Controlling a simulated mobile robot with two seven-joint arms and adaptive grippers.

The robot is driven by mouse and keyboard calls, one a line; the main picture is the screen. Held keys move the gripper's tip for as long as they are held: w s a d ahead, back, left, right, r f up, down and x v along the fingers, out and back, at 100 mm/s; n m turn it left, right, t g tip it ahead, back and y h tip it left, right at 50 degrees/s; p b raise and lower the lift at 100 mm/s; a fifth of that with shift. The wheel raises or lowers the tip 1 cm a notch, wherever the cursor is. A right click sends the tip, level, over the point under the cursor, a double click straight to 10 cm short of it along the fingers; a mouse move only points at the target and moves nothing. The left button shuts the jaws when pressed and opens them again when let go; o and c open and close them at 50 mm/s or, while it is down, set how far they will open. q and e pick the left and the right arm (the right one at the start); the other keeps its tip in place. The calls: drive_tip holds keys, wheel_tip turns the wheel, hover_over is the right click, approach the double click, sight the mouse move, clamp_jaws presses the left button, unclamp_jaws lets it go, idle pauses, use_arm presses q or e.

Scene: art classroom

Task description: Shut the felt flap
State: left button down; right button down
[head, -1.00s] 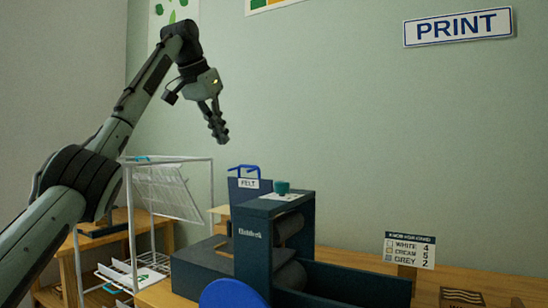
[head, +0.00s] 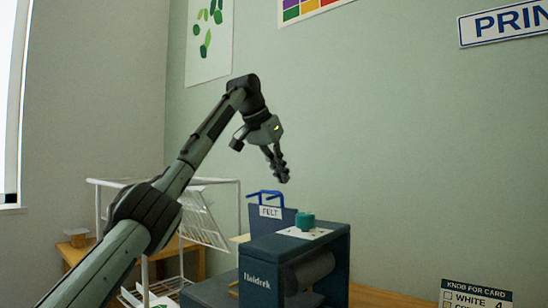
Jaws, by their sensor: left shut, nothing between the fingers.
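The felt flap (head: 275,216) is a dark blue panel with a white FELT label and a bright blue handle (head: 265,195) on top. It stands upright behind the dark blue press (head: 262,272). A teal knob (head: 305,221) sits on a white plate on top of the press. The lower part of the flap is hidden by the press. My right gripper is not in view.
A white wire rack (head: 215,181) stands left of the press, partly behind my left arm. A wooden bench (head: 370,296) runs along the green wall. The air above the press is clear.

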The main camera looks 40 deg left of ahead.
sight(275, 212)
use_arm(q)
drive_tip(key=shift+s+a+f, duration=0.1)
drive_tip(key=shift+s+f, duration=0.35)
drive_tip(key=shift+s, duration=0.2)
drive_tip(key=shift+s+a+f, duration=0.1)
drive_tip(key=shift+s+f, duration=0.35)
drive_tip(key=shift+s, duration=0.15)
drive_tip(key=shift+s+d+f, duration=0.1)
drive_tip(key=shift+s+f, duration=0.05)
drive_tip(key=shift+s, duration=0.1)
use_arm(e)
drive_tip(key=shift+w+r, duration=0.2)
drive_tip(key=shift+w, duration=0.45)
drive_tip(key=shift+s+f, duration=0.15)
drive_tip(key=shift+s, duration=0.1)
